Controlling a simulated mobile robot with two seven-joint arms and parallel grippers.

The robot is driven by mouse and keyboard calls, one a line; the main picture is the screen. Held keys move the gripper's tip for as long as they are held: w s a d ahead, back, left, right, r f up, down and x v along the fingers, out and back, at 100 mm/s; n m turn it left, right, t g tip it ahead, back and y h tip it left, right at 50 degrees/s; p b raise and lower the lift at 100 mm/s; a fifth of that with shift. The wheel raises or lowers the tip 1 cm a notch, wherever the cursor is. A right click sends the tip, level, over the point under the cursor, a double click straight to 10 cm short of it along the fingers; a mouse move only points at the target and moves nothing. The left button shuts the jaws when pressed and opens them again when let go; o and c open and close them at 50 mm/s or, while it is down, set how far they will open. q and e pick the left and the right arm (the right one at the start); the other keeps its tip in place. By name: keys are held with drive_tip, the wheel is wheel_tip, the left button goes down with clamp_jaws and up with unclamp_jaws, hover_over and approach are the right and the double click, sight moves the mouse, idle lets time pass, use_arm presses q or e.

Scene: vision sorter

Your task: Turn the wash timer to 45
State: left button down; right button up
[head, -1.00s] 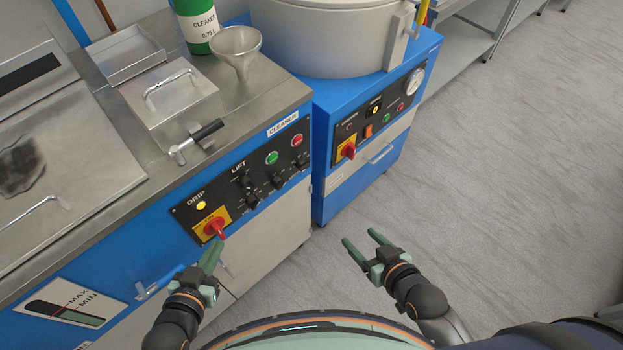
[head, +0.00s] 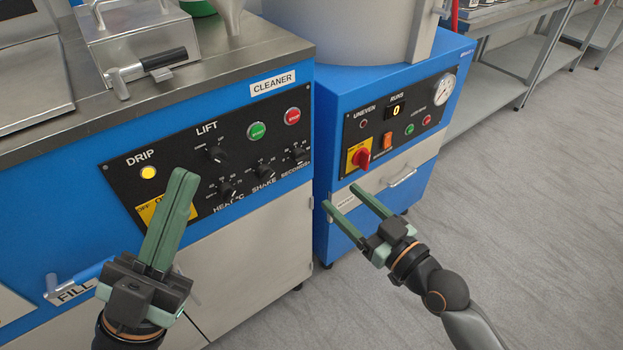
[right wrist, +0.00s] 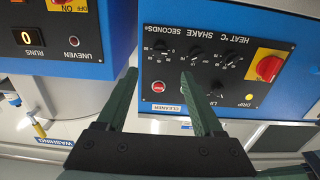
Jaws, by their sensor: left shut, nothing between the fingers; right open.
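The black dial labelled SECONDS (head: 299,155) is at the right end of the lower knob row on the cleaner's black panel (head: 190,143). The dial also shows in the right wrist view (right wrist: 162,48), upside down; its setting is too small to read. Beside it are the SHAKE dial (head: 265,172) and HEAT °C dial (head: 227,190). My left gripper (head: 183,175) is shut and empty, in front of the panel's left part, hiding part of the yellow switch plate. My right gripper (head: 341,196) is open and empty, right of and below the dials, apart from them.
The LIFT knob (head: 217,156), green button (head: 256,131) and red button (head: 292,117) sit above the dials. A second blue machine (head: 335,110) with a red switch (head: 362,159) and a drawer handle (head: 403,178) stands to the right. The grey floor at the right is clear.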

sight(300, 158)
drive_tip(key=b+x, duration=0.2)
drive_tip(key=x, duration=1)
drive_tip(key=shift+w+a+b, duration=0.15)
drive_tip(key=shift+w+b, duration=0.05)
drive_tip(key=shift+b, duration=0.15)
clamp_jaws()
